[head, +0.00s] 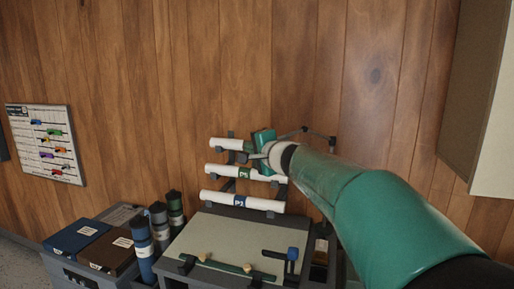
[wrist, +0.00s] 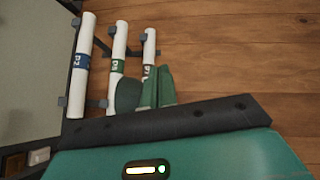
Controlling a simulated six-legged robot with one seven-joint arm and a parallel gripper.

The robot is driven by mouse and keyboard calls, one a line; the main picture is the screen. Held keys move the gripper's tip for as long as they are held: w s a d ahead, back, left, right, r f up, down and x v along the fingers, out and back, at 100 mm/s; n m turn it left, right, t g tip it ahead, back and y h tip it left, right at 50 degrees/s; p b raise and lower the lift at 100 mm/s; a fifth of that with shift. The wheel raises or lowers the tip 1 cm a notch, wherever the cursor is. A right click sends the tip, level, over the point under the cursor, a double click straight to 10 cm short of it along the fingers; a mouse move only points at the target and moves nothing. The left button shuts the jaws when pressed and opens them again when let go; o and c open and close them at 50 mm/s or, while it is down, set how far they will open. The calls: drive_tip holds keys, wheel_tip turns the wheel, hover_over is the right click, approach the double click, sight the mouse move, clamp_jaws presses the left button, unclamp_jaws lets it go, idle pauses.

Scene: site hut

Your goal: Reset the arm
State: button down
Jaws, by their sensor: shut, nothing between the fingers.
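My arm reaches in from the right in the head view. My gripper (head: 252,157) is at the rack of rolled plans, close to the right ends of the upper rolls. In the wrist view my gripper (wrist: 150,90) is shut and empty, its green fingers beside the rolls. The rack holds a top roll (head: 226,144), a middle roll with a green band (head: 222,170) and a bottom roll with a blue band (head: 222,198). In the head view my gripper hides part of the top roll. I cannot tell whether the fingers touch a roll.
A drafting board (head: 235,243) lies below the rack, with a green bar (head: 225,265) along its front. A wall cabinet (head: 488,100) hangs at right. The wall left of the rack is clear up to a notice board (head: 46,146).

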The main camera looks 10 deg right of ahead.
drive_tip(key=s+a+f+n+g, duration=0.3)
drive_tip(key=s+f+n, duration=0.15)
drive_tip(key=s, duration=0.65)
drive_tip(key=s+a+f+n+g, duration=0.3)
drive_tip(key=s+a+f+n, duration=0.15)
drive_tip(key=s, duration=0.65)
drive_tip(key=s+d+f+n+g+h, duration=0.2)
drive_tip(key=s+d+f, duration=0.2)
drive_tip(key=s+f, duration=0.2)
drive_tip(key=s+d+f+n+g+h, duration=0.1)
drive_tip(key=s+d+f, duration=0.4)
drive_tip(key=s, duration=0.5)
wheel_tip(320, 180, down, 3)
drive_tip(key=shift+s+r+n+g+h, duration=0.2)
drive_tip(key=shift+s+n+g+h, duration=0.3)
drive_tip(key=shift+h, duration=0.6)
drive_tip(key=shift+w+d, duration=0.1)
drive_tip(key=shift+d, duration=0.05)
